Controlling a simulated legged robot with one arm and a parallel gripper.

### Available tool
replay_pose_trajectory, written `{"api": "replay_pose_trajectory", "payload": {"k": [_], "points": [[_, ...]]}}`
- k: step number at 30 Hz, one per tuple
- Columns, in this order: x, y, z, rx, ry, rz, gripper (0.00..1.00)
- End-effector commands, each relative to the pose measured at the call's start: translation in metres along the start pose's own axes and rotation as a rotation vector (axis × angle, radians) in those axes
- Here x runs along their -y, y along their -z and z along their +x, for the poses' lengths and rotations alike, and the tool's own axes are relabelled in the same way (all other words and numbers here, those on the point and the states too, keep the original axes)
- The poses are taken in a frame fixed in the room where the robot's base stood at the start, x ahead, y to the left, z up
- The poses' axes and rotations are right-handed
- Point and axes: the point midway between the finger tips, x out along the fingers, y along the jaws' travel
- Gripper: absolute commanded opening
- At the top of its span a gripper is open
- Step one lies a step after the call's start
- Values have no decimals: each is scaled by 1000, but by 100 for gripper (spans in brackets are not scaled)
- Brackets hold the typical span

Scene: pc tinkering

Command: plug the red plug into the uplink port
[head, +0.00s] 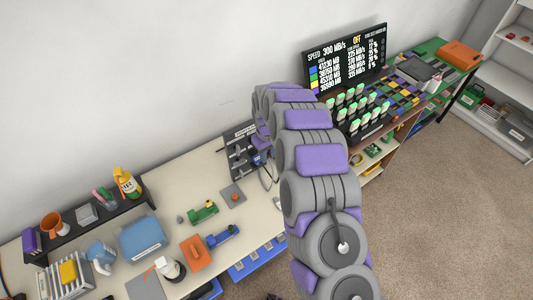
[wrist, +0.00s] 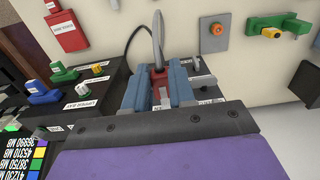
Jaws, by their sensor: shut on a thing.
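In the wrist view, the red plug (wrist: 158,76) sits between the two blue fingers of my gripper (wrist: 158,88), which is shut on it. A grey cable rises from the plug. The plug is over the dark port panel (wrist: 108,87), which bears white labels. The fingers hide the plug's front end, so I cannot tell whether it is in a port. The label text is too small to make out the uplink port surely. In the head view, my gripper (head: 262,156) is at the dark panel (head: 238,140) by the wall, and the arm hides part of it.
Green (wrist: 63,73), blue (wrist: 42,92) and yellow (wrist: 97,68) plugs stand left of my gripper in the wrist view. A grey plate with an orange knob (wrist: 215,30) lies nearby. In the head view, a monitor (head: 345,58) stands right of my arm.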

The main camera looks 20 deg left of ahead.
Motion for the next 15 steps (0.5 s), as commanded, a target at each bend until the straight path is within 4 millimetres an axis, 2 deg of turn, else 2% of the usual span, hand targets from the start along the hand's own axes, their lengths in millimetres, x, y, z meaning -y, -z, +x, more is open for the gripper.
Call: {"api": "replay_pose_trajectory", "payload": {"k": [15], "points": [[0, 4, 0, 2, 1, 1, 0]]}}
